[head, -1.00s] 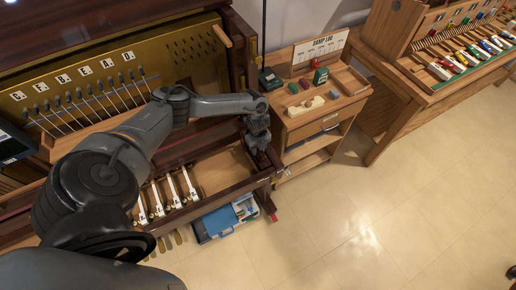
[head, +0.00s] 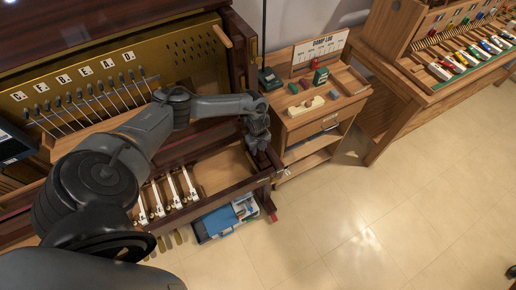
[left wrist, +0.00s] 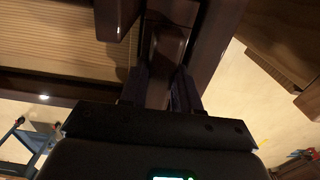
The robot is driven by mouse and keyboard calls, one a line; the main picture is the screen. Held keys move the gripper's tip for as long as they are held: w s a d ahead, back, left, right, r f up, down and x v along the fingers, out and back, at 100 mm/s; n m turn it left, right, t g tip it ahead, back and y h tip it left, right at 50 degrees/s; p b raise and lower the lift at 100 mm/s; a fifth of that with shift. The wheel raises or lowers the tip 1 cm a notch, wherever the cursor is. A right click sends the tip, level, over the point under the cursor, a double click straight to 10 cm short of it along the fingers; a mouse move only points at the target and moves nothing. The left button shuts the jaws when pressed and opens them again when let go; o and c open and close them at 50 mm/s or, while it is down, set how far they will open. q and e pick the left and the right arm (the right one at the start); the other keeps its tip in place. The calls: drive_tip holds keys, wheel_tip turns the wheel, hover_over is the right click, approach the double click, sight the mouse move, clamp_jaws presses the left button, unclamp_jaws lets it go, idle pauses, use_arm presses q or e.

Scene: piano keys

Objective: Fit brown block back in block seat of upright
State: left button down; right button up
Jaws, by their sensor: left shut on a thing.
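The upright piano (head: 215,170) stands open at the left in the head view, its case dark brown and its key bed mostly bare at the right end. My left gripper (head: 262,152) points down at the right end of the key bed. In the left wrist view its two fingers (left wrist: 163,92) are shut on a dark brown block (left wrist: 167,50) between them. The block lies in line with the dark wood at the piano's right end. I cannot tell whether it sits in the seat or just above it. My right gripper is not in view.
A small wooden stand (head: 325,110) with a card and coloured pieces is just right of the piano. A blue case (head: 225,218) lies on the floor below the key bed. Several white keys (head: 168,195) remain at the left. A workbench (head: 440,70) stands at the far right.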

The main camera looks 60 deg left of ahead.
use_arm(q)
drive_tip(key=c, duration=0.7)
unclamp_jaws()
drive_tip(key=shift+c, duration=0.2)
wheel_tip(320, 180, up, 9)
drive_tip(key=shift+r+p, duration=0.1)
drive_tip(key=shift+p, duration=0.75)
drive_tip(key=shift+r, duration=0.85)
